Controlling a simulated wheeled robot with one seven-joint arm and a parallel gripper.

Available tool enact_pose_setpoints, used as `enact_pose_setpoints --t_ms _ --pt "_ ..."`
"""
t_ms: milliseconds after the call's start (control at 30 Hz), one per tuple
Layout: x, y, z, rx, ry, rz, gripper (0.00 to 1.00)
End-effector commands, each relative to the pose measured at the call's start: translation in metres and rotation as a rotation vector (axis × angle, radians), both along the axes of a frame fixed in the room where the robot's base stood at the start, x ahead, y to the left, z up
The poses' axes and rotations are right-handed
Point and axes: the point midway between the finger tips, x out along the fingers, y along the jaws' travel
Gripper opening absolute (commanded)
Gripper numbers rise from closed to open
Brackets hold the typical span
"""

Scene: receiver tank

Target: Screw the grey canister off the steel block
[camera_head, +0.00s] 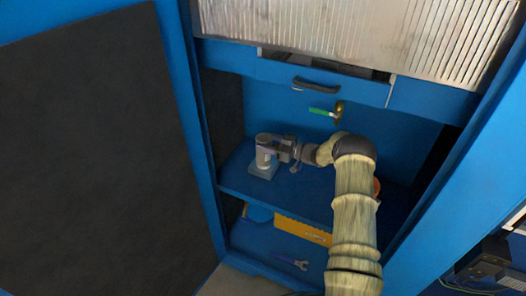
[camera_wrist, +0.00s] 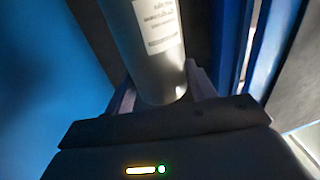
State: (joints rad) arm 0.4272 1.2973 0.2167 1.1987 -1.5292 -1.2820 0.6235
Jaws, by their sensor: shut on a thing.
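The grey canister (camera_head: 264,157) stands upright on the steel block (camera_head: 263,171), on the blue shelf inside the cabinet, in the head view. My gripper (camera_head: 266,146) reaches it from the right and is shut around its upper part. In the wrist view the canister (camera_wrist: 158,45) shows large, with a white printed label, between the two fingers of my gripper (camera_wrist: 160,92). The steel block is not visible in the wrist view. I cannot tell whether the canister is fully seated on the block.
A drawer with a dark handle (camera_head: 316,86) is above the shelf. A brass valve with a green lever (camera_head: 324,112) sits on the back wall. Below lie a yellow level (camera_head: 303,230) and a blue wrench (camera_head: 291,262). An orange round thing (camera_head: 376,187) is partly hidden behind my arm.

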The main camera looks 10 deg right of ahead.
Motion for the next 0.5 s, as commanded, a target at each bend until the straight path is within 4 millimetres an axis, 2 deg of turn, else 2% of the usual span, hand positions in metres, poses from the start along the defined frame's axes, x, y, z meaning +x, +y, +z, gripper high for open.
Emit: enact_pose_setpoints --t_ms 267,300,400,500 --pt "0.0001 -0.0035 0.0007 -0.001 0.001 0.031 0.02" --pt "0.0001 -0.0035 0.0007 -0.001 0.001 0.031 0.63" --pt "0.0000 -0.0029 0.0006 -0.001 0.001 0.031 0.81" --pt "0.0001 -0.0023 0.0005 0.000 0.000 0.032 0.81"
